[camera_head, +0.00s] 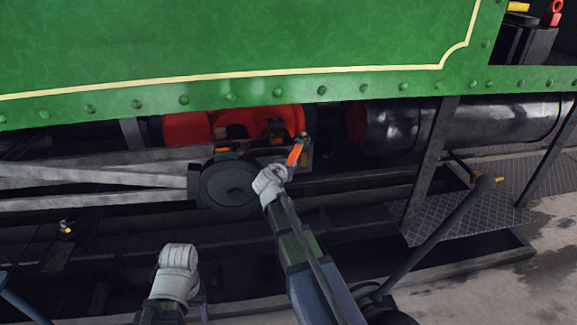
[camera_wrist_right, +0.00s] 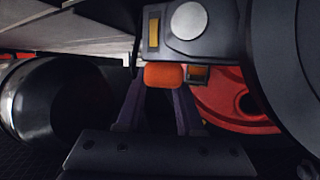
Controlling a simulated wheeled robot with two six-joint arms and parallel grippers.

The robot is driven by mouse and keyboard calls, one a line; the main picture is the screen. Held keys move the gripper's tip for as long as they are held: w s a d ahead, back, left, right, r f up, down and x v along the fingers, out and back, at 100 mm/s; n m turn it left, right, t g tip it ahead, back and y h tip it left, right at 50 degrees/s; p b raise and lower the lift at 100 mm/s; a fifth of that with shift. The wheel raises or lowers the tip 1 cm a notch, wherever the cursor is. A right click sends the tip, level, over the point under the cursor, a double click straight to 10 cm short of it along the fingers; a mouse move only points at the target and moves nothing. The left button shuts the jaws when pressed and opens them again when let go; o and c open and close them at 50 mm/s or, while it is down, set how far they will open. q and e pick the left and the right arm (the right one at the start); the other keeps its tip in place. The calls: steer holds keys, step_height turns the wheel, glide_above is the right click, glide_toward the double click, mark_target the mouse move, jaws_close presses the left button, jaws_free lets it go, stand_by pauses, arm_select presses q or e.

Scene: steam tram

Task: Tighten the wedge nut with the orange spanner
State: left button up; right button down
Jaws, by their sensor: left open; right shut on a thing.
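The orange spanner (camera_head: 295,154) is in my right gripper (camera_head: 285,170), its visible orange part tilted up toward the dark rod-end block (camera_head: 306,153) beside the round black disc. In the right wrist view the spanner's orange part (camera_wrist_right: 163,76) shows end-on between my two purple-grey fingers (camera_wrist_right: 160,100). Just above it is a grey block (camera_wrist_right: 190,40) with a round pale face and a brass-coloured insert. The wedge nut is not clearly distinguishable, and I cannot tell whether the spanner's jaw touches it. My left gripper (camera_head: 178,262) is open, low in the head view, away from the rods; its fingers are mostly hidden.
The green tram side (camera_head: 240,45) overhangs the work area. Grey rods (camera_head: 90,188) and the black disc (camera_head: 228,183) lie left of my right gripper. A red wheel (camera_head: 215,125) is behind. A black cylinder (camera_head: 460,120) and chequered step (camera_head: 460,210) are to the right.

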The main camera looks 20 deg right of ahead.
steer(key=w+a+m, duration=0.1)
steer(key=w+a+g+h, duration=0.1)
steer(key=shift+w+a+r+m+h, duration=0.2)
steer(key=shift+a+m+h, duration=0.1)
steer(key=shift+m, duration=0.1)
steer(key=shift+s+d, duration=0.25)
steer(key=shift+s, duration=0.05)
stand_by(0.6)
steer(key=shift+a, duration=0.1)
steer(key=s+a, duration=0.4)
steer(key=shift+s+a, duration=0.4)
stand_by(0.6)
steer(key=shift+r, duration=0.1)
step_height(320, 180, up, 12)
steer(key=p, duration=1.3)
steer(key=shift+r, duration=0.25)
